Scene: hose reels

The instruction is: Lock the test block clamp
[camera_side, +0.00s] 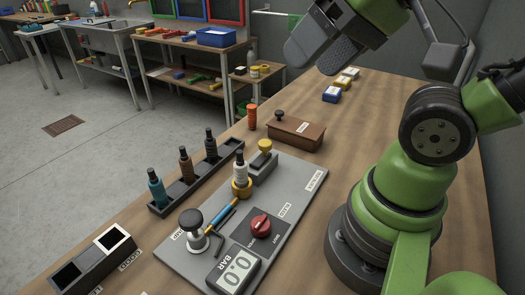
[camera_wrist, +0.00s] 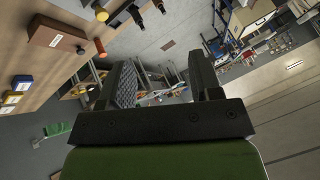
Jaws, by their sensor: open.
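The grey test panel (camera_side: 185,262) lies on the wooden bench in the side view. A grey block (camera_side: 262,167) with a yellow knob (camera_side: 264,146) stands at its far end. A white, dark-topped fitting (camera_side: 239,169) stands upright in a yellow ring (camera_side: 242,190) beside it. I cannot tell which part is the clamp or whether it is locked. A red knob (camera_side: 261,225) sits on a dark plate nearer the front. My gripper (camera_side: 308,62) is open and empty, high above the bench and well away from the panel. Its two fingers also show apart in the wrist view (camera_wrist: 160,60).
A black rack (camera_side: 193,187) with several dark-capped fittings stands left of the panel. A pump (camera_side: 191,220) and a 0.0 BAR display (camera_side: 235,273) are at the front. A brown box (camera_side: 295,133) and an orange cylinder (camera_side: 252,117) stand behind. Small blocks (camera_side: 332,94) lie farther back.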

